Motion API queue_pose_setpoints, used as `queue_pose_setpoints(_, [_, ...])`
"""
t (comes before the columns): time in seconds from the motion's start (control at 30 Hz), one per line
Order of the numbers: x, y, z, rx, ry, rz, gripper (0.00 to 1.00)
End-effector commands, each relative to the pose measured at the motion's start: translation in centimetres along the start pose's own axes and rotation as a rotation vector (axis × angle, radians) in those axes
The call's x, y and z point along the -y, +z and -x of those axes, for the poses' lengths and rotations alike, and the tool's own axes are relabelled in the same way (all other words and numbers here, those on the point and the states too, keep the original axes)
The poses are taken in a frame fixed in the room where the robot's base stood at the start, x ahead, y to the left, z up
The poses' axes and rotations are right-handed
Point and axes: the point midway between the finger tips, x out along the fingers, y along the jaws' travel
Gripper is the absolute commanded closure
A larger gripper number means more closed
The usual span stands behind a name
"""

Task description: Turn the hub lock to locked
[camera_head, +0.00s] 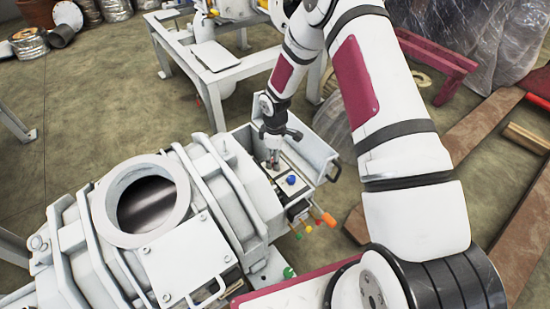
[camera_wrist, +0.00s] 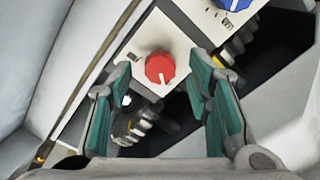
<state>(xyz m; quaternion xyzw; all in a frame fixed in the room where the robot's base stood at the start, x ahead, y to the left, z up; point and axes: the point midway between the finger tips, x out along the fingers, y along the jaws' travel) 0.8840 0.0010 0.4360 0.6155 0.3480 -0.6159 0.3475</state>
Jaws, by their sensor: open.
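A round red knob (camera_wrist: 160,67) with a short white mark toward its lower side sits on a light control panel (camera_wrist: 188,25) in the wrist view. A blue knob (camera_wrist: 226,3) is cut off at the top right, with a scale mark beside it; it also shows in the head view (camera_head: 291,180). I cannot read which knob is the hub lock. My gripper (camera_wrist: 162,82) is open, its teal-padded fingers on either side of the red knob, with gaps to it. In the head view my gripper (camera_head: 272,162) points down over the panel.
The large pale vacuum pump body (camera_head: 200,255) lies left of the panel, with a round open port (camera_head: 148,203). A raised metal cover (camera_head: 313,150) stands close to the right of my gripper. Orange and green small knobs (camera_head: 327,219) stick out below the panel.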

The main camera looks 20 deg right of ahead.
Motion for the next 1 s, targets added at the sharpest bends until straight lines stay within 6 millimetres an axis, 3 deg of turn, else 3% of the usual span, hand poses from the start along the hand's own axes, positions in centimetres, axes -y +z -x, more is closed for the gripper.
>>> queue_pose_setpoints(0.53, [-0.1, 0.0, 9.8, 0.000, 0.002, -0.001, 0.54])
queue_pose_setpoints(0.7, [0.0, 0.0, 11.1, 0.001, 0.000, 0.000, 0.54])
queue_pose_setpoints(1.0, [0.0, 0.0, 11.3, 0.000, 0.000, 0.001, 0.54])
